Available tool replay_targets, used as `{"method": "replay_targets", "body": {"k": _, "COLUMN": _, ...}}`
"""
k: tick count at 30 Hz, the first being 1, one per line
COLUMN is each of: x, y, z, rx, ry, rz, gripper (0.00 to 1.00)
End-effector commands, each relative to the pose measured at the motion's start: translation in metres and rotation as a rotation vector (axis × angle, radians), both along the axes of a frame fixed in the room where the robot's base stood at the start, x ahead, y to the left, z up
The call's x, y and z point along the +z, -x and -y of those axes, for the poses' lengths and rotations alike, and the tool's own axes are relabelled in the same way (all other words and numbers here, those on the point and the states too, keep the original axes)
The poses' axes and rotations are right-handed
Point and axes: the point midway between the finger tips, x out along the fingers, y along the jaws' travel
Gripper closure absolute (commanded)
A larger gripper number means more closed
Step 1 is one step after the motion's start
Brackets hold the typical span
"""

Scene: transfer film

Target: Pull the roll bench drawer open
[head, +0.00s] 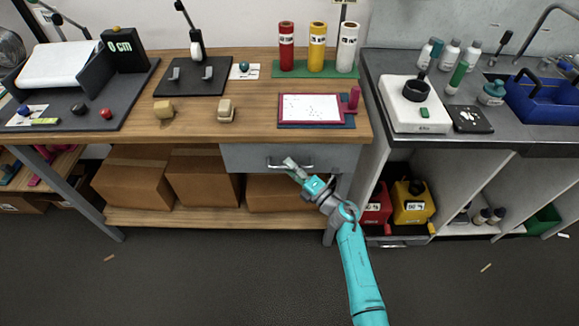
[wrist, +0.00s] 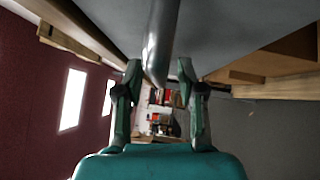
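The grey roll bench drawer (head: 240,158) sits under the wooden bench top, and its front looks flush with the bench. Its metal bar handle (head: 308,167) runs across the front. In the wrist view, the handle (wrist: 160,45) runs down from the top between the two fingers of my gripper (wrist: 158,72). The fingers are apart, with a gap on each side of the bar. The grey drawer front (wrist: 230,30) fills the top of the wrist view.
Cardboard boxes (head: 200,178) stand on the shelf below the drawer. Red and yellow containers (head: 411,202) are in the cabinet to the right. The bench top (head: 245,130) holds a framed screen (head: 310,108) above the drawer. The dark floor (head: 220,280) in front is open.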

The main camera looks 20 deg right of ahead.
Motion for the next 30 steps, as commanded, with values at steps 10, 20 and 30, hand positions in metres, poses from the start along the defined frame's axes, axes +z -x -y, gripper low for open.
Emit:
{"method": "replay_targets", "body": {"k": 10, "x": 0.0007, "y": -0.0068, "z": -0.004, "rx": 0.0, "ry": 0.0, "rz": -0.001, "gripper": 0.61}}
{"method": "replay_targets", "body": {"k": 20, "x": 0.0007, "y": -0.0066, "z": -0.0038, "rx": 0.0, "ry": 0.0, "rz": -0.001, "gripper": 1.0}}
{"method": "replay_targets", "body": {"k": 30, "x": 0.0004, "y": 0.0008, "z": -0.0062, "rx": 0.0, "ry": 0.0, "rz": -0.001, "gripper": 1.0}}
